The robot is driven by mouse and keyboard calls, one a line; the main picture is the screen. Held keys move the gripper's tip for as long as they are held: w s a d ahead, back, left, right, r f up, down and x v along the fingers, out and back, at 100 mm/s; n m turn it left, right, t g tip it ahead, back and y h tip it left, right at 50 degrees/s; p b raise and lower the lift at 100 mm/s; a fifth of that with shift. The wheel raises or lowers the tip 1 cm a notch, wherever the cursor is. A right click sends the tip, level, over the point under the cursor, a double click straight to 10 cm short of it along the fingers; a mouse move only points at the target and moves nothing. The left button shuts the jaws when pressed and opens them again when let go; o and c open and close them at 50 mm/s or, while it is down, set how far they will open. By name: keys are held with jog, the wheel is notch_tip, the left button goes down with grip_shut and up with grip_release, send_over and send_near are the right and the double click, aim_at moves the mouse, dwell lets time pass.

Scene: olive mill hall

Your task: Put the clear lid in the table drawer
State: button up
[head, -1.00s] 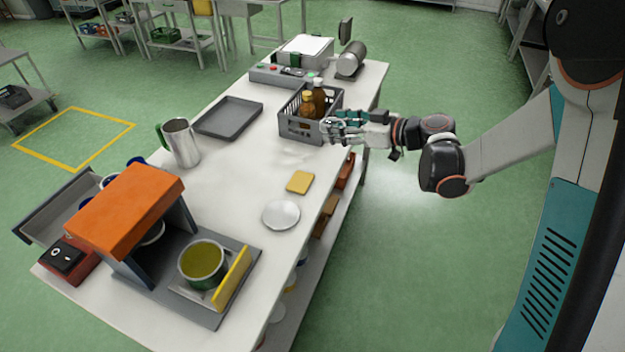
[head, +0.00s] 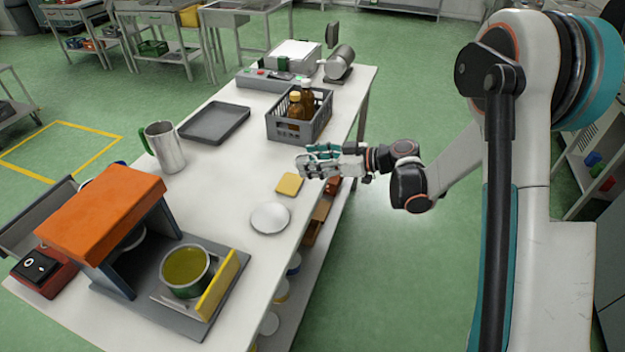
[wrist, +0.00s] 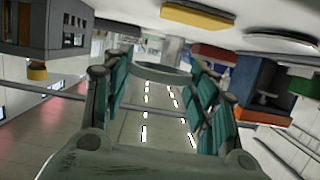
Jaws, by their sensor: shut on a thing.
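My gripper (head: 306,164) is over the table's right edge, near the yellow square. In the wrist view my gripper (wrist: 160,85) has its teal fingers closed on a thin, see-through rounded rim, the clear lid (wrist: 160,73). In the head view I cannot make the lid out at the fingers. A grey open-topped box, apparently the pulled-out table drawer (head: 35,222), sticks out at the table's far left edge, partly hidden behind the orange-topped stand.
The white table (head: 225,180) carries a yellow square (head: 289,184), a pale round disc (head: 270,218), a crate with bottles (head: 300,127), a grey tray (head: 214,123), a metal jug (head: 165,147), an orange-topped stand (head: 105,208) and a green pot (head: 187,270). Its middle is clear.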

aim_at(313, 184)
notch_tip(313, 184, down, 5)
jog(key=shift+f+b, duration=0.1)
jog(key=shift+b, duration=0.75)
jog(key=shift+f+b, duration=0.3)
jog(key=shift+b, duration=0.05)
jog(key=shift+s+f, duration=0.15)
jog(key=shift+f, duration=0.05)
jog(key=o, duration=0.9)
